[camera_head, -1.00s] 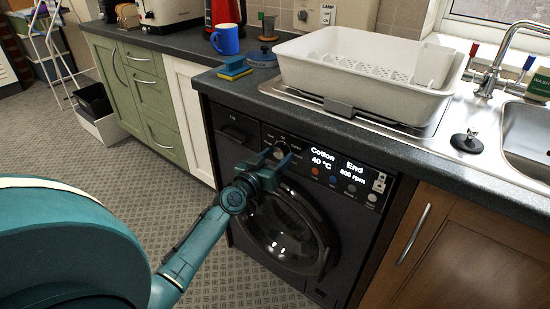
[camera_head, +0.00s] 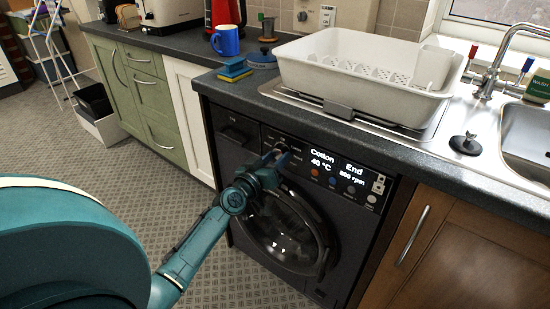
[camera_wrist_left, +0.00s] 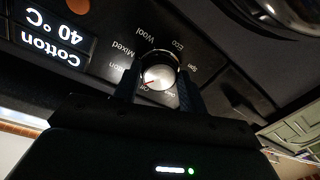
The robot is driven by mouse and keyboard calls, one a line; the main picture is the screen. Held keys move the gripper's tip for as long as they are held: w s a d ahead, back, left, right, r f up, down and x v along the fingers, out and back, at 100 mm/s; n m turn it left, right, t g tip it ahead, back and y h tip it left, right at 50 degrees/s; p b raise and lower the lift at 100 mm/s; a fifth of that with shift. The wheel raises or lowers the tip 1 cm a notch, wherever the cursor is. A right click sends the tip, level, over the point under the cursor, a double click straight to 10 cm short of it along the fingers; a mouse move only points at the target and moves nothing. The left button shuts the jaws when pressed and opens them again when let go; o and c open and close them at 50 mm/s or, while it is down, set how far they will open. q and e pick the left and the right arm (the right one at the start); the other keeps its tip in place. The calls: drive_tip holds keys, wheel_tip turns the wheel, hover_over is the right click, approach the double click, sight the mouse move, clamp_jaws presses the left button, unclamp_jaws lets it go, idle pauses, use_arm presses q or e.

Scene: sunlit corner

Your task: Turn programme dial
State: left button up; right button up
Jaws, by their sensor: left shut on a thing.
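The programme dial (camera_wrist_left: 160,76) is a round silver knob on the dark washing machine (camera_head: 238,158). In the left wrist view its red mark points to the lower left, by the small "Off" lettering. Printed programme names ring it, upside down. My left gripper (camera_head: 275,161) is at the dial, its two fingers on either side of the knob, shut on it. In the head view the gripper mostly hides the dial. The display (camera_head: 336,164) reads Cotton, 40 °C, End, 800 rpm. My right gripper is not in view.
The worktop edge (camera_head: 306,117) overhangs just above the control panel. A white dish rack (camera_head: 350,95) stands on it beside the sink (camera_head: 527,135). The round machine door (camera_head: 282,235) is shut below the gripper. Floor (camera_head: 140,190) is clear at left.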

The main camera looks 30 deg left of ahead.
use_arm(q)
drive_tip(key=shift+r+n, duration=0.1)
drive_tip(key=shift+n, duration=0.7)
drive_tip(key=shift+n+p, duration=0.5)
drive_tip(key=shift+n, duration=1.9)
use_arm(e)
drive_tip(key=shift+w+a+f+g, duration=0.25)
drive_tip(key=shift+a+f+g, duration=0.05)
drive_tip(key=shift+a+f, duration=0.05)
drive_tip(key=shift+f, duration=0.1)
use_arm(q)
drive_tip(key=o, duration=1)
drive_tip(key=shift+c, duration=0.2)
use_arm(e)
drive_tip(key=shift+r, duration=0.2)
